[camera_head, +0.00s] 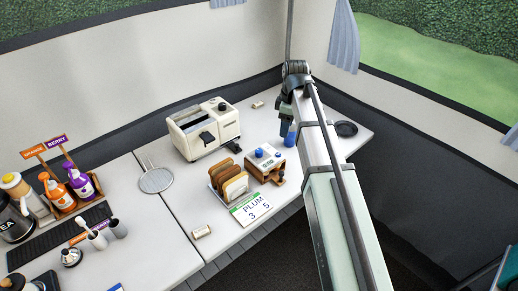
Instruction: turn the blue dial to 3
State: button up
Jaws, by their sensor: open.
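A small wooden box with a white top (265,165) stands on the right part of the counter, with a dark display on its front. A blue dial (259,152) is on its top, and a second small blue part (278,154) is beside it. Any dial markings are too small to read. My gripper (286,120) hangs behind and right of the box, apart from the dial. It is open; its fingertips are small and partly hidden by my arm. A blue object (291,135) shows just below it. A card (257,207) in front reads "PLUM 3 5".
A cream toaster (205,128) stands left of the box. A rack of toast slices (232,180) sits close to the box's left front. A dark round dish (346,129) lies right of my arm. Sauce bottles (80,182) stand far left.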

aim_at(259, 151)
jog(key=s+a+r+n, duration=0.3)
jog(key=s+a+r, duration=0.15)
jog(key=a, duration=0.45)
jog(key=shift+h, duration=0.4)
jog(key=f, duration=0.8)
jog(key=w+f, duration=0.1)
jog(key=f, duration=0.4)
jog(key=shift+a, duration=0.1)
jog(key=c, duration=1.1)
